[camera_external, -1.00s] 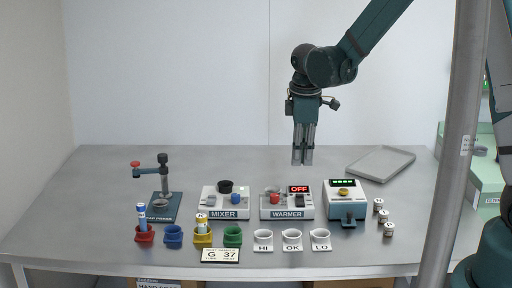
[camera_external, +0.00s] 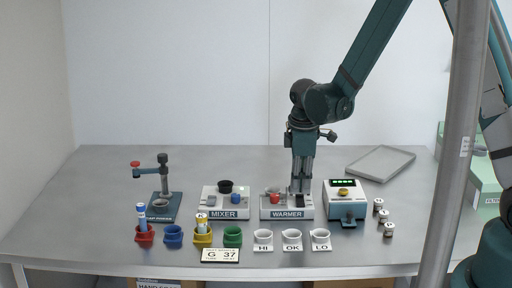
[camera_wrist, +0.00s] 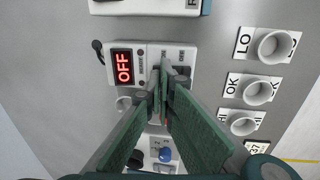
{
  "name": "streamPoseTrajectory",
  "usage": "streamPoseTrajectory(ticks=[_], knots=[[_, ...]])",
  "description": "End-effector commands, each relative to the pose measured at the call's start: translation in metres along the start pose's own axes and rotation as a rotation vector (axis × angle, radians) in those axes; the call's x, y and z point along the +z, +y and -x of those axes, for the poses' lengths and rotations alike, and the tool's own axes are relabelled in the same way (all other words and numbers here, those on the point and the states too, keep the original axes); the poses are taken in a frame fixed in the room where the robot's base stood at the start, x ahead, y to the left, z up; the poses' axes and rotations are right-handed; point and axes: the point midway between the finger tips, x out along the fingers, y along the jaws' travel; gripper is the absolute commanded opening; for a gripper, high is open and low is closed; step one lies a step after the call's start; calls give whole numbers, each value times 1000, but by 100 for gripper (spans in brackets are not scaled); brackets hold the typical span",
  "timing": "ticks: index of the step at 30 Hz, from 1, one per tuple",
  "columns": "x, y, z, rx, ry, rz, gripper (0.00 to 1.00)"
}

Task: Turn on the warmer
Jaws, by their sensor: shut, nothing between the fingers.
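The warmer (camera_external: 287,214) is a light box with a label on its front, in the middle of the table. In the wrist view the warmer (camera_wrist: 147,47) shows a lit red OFF display (camera_wrist: 123,68) and a dark switch (camera_wrist: 183,71). Its red knob (camera_external: 274,198) shows in the external view. My gripper (camera_external: 301,188) is shut and empty, pointing down over the right part of the warmer. In the wrist view my gripper (camera_wrist: 164,72) has its fingertips between the display and the switch. I cannot tell whether they touch the warmer. The arm hides the display in the external view.
The mixer (camera_external: 224,203) stands left of the warmer, and a teal-fronted device (camera_external: 345,203) with a green display stands close on its right. Cups marked HI, OK and LO (camera_external: 292,238) are in front. A grey tray (camera_external: 381,162) lies behind at right.

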Motion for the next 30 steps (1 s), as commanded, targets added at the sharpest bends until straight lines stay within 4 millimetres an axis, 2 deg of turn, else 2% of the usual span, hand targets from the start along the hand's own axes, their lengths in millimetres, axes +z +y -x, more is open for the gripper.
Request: streamPoseTrajectory(ticks=[18, 26, 30], knots=[[0, 0, -8, -4, 0, 0, 0], [1, 4, -20, -92, -1, -2, 0], [0, 4, -16, -94, 0, 0, 0]])
